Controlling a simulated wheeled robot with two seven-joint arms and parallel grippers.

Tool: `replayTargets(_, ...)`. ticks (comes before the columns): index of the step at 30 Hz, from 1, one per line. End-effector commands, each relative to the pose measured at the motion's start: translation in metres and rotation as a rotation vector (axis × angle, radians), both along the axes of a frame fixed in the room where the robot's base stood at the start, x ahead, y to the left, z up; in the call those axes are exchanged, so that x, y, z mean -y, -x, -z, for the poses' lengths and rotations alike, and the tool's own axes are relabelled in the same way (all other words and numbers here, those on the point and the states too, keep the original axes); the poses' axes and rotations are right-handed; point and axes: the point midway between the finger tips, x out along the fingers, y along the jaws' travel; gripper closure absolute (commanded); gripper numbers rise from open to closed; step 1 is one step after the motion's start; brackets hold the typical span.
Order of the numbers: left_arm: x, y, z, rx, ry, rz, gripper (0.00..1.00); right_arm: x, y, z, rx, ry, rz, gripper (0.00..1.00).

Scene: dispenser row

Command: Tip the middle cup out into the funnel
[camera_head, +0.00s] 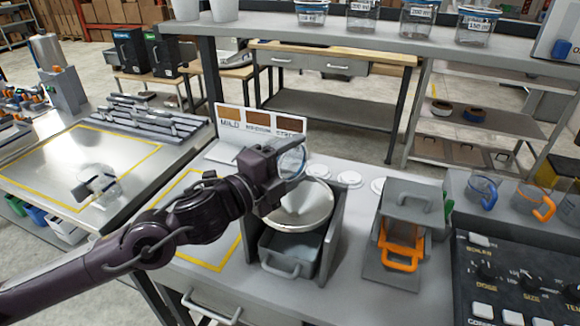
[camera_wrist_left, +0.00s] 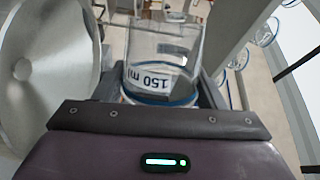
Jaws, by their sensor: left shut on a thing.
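My left gripper (camera_head: 284,172) is shut on a clear cup (camera_head: 292,160) with a blue band. The cup is above the back edge of the round metal funnel (camera_head: 302,208). In the left wrist view the cup (camera_wrist_left: 165,50) shows its "150 ml" label upside down, and the funnel (camera_wrist_left: 45,70) is beside it on the left. The cup looks tilted, and I see no contents in it. The gripper hides part of the cup in the head view. My right gripper is not in view.
A grey drawer (camera_head: 290,255) sits under the funnel between two side walls. A grey device with an orange handle (camera_head: 402,262) stands to the right. A sign with brown swatches (camera_head: 262,122) stands behind. White discs (camera_head: 350,178) lie on the counter. Labelled jars (camera_head: 418,18) line the shelf.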

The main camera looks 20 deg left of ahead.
Motion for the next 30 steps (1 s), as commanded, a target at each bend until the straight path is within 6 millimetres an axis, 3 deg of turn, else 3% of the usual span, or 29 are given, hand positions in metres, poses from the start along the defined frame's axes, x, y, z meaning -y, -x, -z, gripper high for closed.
replayTargets(15,0.008,0.004,0.005,0.130,-0.252,0.000,0.63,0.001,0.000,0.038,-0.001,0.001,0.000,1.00)
replayTargets(30,0.011,0.006,0.004,0.167,-0.328,0.000,0.63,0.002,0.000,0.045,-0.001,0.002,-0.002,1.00)
